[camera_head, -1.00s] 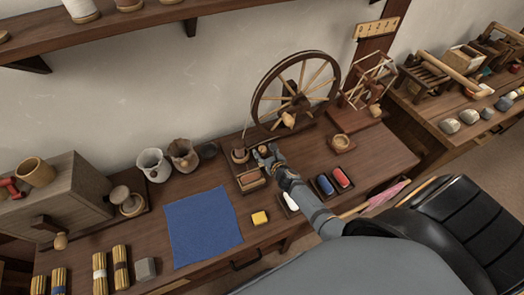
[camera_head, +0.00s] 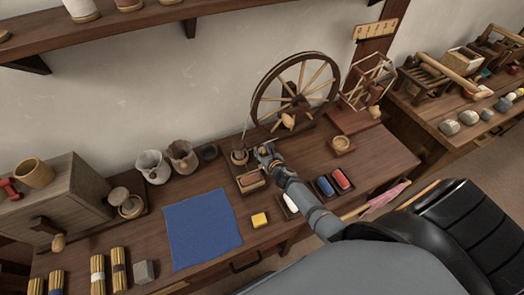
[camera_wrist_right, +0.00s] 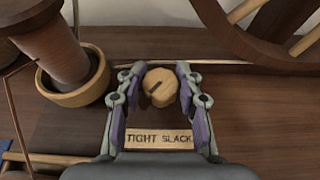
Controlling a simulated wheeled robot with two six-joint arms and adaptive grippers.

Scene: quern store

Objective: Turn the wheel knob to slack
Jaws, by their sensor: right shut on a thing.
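The wheel knob (camera_wrist_right: 161,86) is a small pale wooden knob with a dark slot, above a label plate (camera_wrist_right: 160,139) reading TIGHT at left and SLACK at right. The slot runs from the knob's middle towards the lower left. My right gripper (camera_wrist_right: 158,76) has a finger on each side of the knob and is shut on it. In the head view, my right gripper (camera_head: 265,152) is at the base of the spinning wheel (camera_head: 299,102) and mostly hides the knob. My left gripper is not in view.
A wooden bobbin (camera_wrist_right: 56,47) in a round cup (camera_wrist_right: 75,93) stands close left of the gripper. The wheel's rim (camera_wrist_right: 219,27) is at upper right.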

